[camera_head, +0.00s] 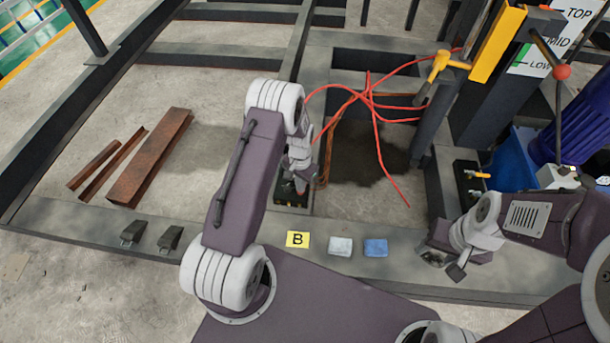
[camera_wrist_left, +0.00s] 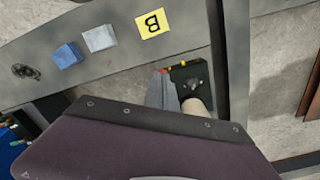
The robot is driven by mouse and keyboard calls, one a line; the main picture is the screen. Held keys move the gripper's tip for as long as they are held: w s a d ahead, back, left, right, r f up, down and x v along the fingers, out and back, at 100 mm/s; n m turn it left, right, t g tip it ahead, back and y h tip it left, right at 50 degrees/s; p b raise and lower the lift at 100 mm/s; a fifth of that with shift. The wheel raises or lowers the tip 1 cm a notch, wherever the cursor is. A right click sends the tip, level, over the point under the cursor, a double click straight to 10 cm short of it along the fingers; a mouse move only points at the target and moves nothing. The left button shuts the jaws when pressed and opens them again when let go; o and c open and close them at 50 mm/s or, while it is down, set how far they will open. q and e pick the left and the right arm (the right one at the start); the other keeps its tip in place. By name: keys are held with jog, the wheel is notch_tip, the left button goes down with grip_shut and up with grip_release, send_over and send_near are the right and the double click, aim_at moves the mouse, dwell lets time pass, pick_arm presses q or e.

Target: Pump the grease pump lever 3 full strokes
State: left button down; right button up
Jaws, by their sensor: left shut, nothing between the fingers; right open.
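My left gripper (camera_head: 298,182) is shut and empty, pointing down over a small black unit (camera_head: 290,200) on the steel frame; my arm partly hides both. The unit also shows in the left wrist view (camera_wrist_left: 186,74), with yellow and red bits on it and a pale round rod beside it. I cannot tell whether this is the grease pump or whether the gripper touches it. A lever with a red ball knob (camera_head: 562,72) stands at the far right, apart from both grippers. My right gripper (camera_head: 445,262) is open, low over the frame's front beam.
Red hoses (camera_head: 378,140) loop behind my left gripper. Rusty steel sections (camera_head: 150,158) lie on the floor at left.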

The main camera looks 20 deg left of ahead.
pick_arm(q)
jog(key=shift+s+d+f, duration=0.1)
jog(key=shift+s+f, duration=0.25)
jog(key=shift+f, duration=0.25)
jog(key=shift+s+d+f, duration=0.1)
jog(key=shift+s+f, duration=0.3)
jog(key=shift+f, duration=0.1)
jog(key=shift+f+b, duration=0.1)
jog(key=shift+b, duration=0.2)
jog(key=shift+s+f, duration=0.35)
jog(key=shift+f, duration=0.15)
jog(key=shift+d+f, duration=0.1)
jog(key=shift+s+f+b, duration=0.3)
jog(key=shift+f+b, duration=0.15)
jog(key=shift+f, duration=0.2)
